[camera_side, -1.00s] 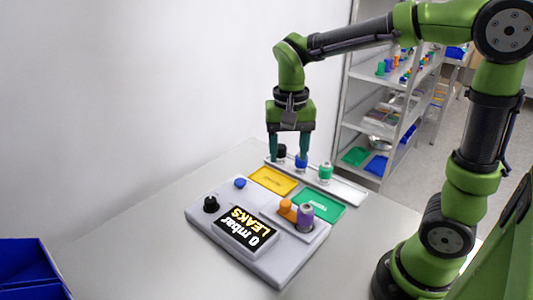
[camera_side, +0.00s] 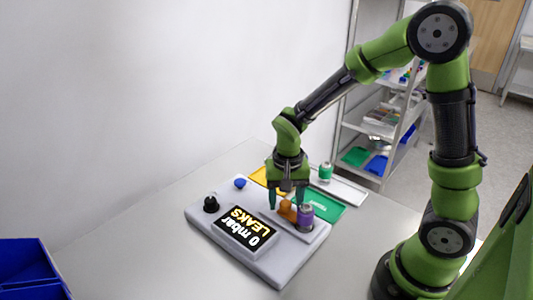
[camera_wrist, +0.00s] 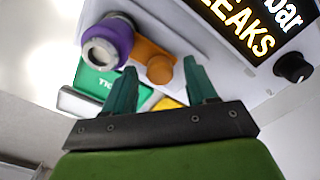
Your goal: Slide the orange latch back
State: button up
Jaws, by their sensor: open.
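The orange latch (camera_side: 286,208) sits on the grey test device (camera_side: 215,235), right beside a purple cylinder with a light top (camera_side: 306,217). In the wrist view the latch (camera_wrist: 158,68) shows as a flat orange piece with a round knob, next to the purple cylinder (camera_wrist: 108,42). My gripper (camera_side: 286,203) is open just over the latch, its teal fingers spread. In the wrist view the open fingers (camera_wrist: 162,85) point toward the latch, with the knob between their tips in the picture. I cannot tell whether either finger touches it.
The device's display (camera_side: 246,229) reads "0 mbar LEAKS". A black knob (camera_side: 211,204) and a blue button (camera_side: 240,183) are on the device. Behind lie a green mat (camera_side: 327,207), a yellow mat and a white tray (camera_side: 350,191) with a green-topped cylinder (camera_side: 325,172).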

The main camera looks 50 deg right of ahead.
grip_shut()
jog(key=shift+w, duration=1.45)
grip_release()
notch_tip(320, 180, up, 17)
